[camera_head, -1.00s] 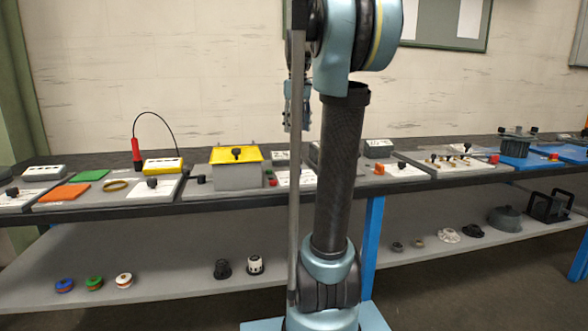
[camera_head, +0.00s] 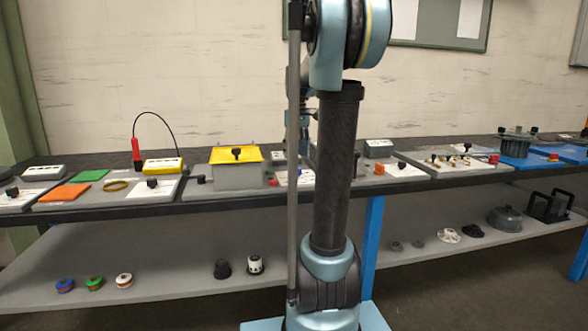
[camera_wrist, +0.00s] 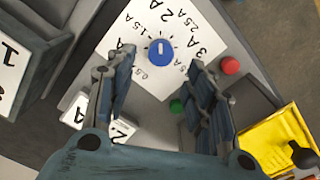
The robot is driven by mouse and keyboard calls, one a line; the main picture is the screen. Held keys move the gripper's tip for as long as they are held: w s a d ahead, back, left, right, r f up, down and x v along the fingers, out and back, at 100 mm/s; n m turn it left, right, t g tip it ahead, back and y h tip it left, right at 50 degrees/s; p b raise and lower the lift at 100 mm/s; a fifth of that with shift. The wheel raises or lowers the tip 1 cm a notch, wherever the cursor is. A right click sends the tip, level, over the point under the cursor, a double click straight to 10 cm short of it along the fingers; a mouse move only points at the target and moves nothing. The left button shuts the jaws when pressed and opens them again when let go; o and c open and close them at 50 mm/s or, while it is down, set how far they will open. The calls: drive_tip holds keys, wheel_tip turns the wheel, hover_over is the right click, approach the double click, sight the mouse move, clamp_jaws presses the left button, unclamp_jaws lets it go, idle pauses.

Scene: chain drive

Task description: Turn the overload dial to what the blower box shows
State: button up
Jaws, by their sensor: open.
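The overload dial is a round blue knob (camera_wrist: 160,50) with a white line, on a white scale plate (camera_wrist: 152,82) marked in amperes. The line stands about upright in the wrist view; I cannot tell exactly which mark it meets. My gripper (camera_wrist: 158,66) is open above the plate, one finger on either side of the knob in the picture; I see no contact.
Beside the plate are a red button (camera_wrist: 229,65) and a green button (camera_wrist: 177,106). A grey box with a yellow lid (camera_head: 236,154) stands close by on the bench. A grey holder with a card reading 1 (camera_wrist: 12,66) stands at the wrist view's left.

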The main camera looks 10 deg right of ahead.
sight(297, 168)
drive_tip(key=shift+f, duration=3)
drive_tip(key=shift+c, duration=0.3)
